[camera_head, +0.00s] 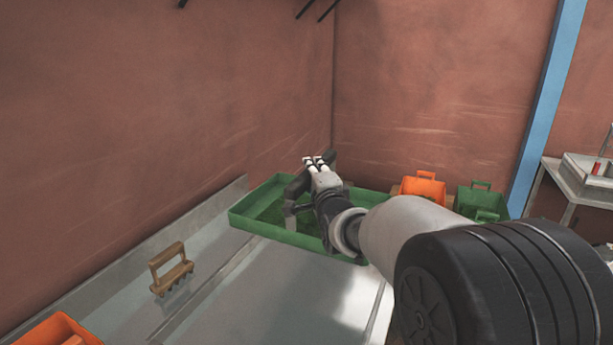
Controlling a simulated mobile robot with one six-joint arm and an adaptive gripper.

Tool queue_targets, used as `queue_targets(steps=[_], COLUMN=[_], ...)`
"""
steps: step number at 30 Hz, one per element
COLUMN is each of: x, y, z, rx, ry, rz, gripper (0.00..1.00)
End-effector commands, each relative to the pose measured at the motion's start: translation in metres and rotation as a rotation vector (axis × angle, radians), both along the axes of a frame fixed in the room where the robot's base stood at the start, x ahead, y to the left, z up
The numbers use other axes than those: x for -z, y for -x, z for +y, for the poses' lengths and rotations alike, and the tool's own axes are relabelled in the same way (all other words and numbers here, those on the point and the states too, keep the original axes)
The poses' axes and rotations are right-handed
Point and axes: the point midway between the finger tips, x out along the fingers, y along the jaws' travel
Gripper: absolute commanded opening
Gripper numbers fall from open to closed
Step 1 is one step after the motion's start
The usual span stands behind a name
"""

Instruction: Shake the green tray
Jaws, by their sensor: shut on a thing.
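The green tray (262,227) is a shallow rectangular tray at the back of the metal table, near the wall corner. Darker green material shows inside it. My gripper (300,195) is over the tray, with my arm reaching in from the lower right. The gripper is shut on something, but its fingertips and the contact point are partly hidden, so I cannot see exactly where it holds. My arm also hides the right part of the tray.
A wooden-handled tool (171,270) with prongs stands on the metal table (240,305). An orange container (55,331) is at the lower left. Another orange container (424,189) and green containers (481,201) stand right of the tray. Walls close off the back and left.

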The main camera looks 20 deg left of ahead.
Motion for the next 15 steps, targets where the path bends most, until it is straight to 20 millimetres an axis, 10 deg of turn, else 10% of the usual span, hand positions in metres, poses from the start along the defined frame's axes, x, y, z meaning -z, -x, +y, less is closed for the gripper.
queue_targets(steps=[15], x=[-0.003], y=[0.0], z=[0.046], rx=[0.0], ry=[-0.003], rz=[-0.006], gripper=[0.0])
